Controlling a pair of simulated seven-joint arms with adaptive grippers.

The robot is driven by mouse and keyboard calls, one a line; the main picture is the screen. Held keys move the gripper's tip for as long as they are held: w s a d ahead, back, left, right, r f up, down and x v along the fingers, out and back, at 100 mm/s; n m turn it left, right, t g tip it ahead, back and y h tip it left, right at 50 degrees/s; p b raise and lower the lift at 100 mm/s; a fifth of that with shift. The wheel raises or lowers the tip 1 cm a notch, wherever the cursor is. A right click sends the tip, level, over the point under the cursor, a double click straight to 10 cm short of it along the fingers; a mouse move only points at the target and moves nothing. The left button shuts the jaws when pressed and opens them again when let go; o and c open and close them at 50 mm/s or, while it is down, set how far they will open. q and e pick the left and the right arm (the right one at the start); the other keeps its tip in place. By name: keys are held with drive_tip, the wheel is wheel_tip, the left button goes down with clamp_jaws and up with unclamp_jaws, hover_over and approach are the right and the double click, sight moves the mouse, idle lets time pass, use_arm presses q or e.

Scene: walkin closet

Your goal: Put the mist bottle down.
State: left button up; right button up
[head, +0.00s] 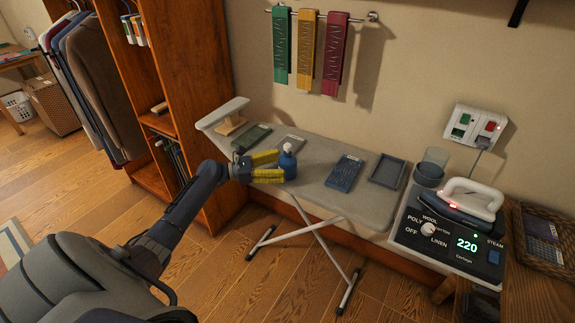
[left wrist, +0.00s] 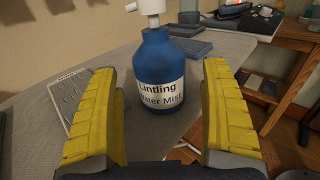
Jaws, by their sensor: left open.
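The mist bottle (head: 287,163) is blue with a white spray top and stands upright on the grey ironing board (head: 317,193). In the left wrist view the bottle (left wrist: 160,75) shows a white label reading "Lintling" and "Water Mist". My left gripper (head: 278,167) has yellow fingers and is open, with the bottle at its fingertips. In the left wrist view the two fingers (left wrist: 162,115) are spread wide, with gaps on both sides of the bottle. My right gripper is not in view.
A blue patterned item (head: 345,173) and a grey tray (head: 387,171) lie right of the bottle. A clear cup (head: 433,164) and an iron (head: 470,199) on its control station (head: 437,236) are farther right. A green item (head: 251,137) lies behind the gripper.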

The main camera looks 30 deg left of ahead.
use_arm(q)
drive_tip(key=v, duration=0.8)
drive_tip(key=shift+r, duration=0.1)
